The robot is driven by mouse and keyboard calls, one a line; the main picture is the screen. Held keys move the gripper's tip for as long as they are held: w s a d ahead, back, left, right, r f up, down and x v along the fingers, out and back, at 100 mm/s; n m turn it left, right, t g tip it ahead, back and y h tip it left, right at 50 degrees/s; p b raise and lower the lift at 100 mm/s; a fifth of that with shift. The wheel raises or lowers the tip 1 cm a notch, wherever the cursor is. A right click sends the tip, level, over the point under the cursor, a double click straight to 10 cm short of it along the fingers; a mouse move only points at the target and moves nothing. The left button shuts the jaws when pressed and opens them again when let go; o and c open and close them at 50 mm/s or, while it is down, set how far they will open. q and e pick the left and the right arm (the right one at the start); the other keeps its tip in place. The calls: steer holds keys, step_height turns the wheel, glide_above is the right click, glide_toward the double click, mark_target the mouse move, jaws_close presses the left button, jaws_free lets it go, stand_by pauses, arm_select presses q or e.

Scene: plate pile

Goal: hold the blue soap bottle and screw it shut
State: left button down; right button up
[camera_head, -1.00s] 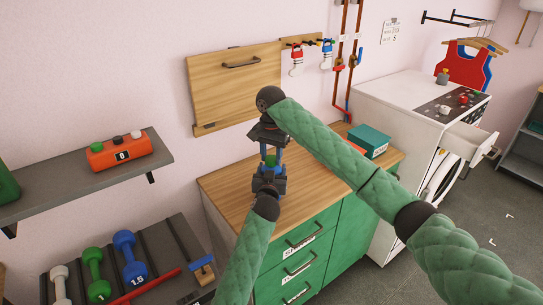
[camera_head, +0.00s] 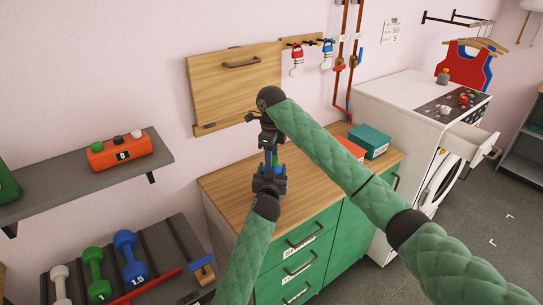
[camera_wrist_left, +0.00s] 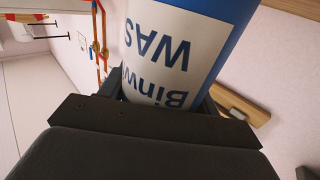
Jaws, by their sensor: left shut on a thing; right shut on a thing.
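The blue soap bottle (camera_wrist_left: 222,40) with its white, blue-lettered label fills the upper middle of the left wrist view. My left gripper (camera_head: 269,174) is shut around its body, with the dark jaws at the label's edge. In the head view the bottle stands above the wooden counter, mostly covered by my grippers. My right gripper (camera_head: 270,150) is directly above the left one, pointing down and shut on the bottle's cap. The cap itself is hidden between the fingers, so I cannot see how it sits on the neck.
The wooden counter (camera_head: 226,186) has an orange-red box (camera_head: 352,147) and a teal box (camera_head: 369,139) at its right. A wooden board (camera_head: 232,95) hangs behind. A white washing machine (camera_head: 400,110) stands right. A grey shelf (camera_head: 80,180) is at left, above a dumbbell rack.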

steer(key=shift+w+m, duration=0.1)
steer(key=shift+m, duration=0.7)
steer(key=o, duration=0.9)
steer(key=shift+o, duration=0.2)
steer(key=shift+r, duration=2.25)
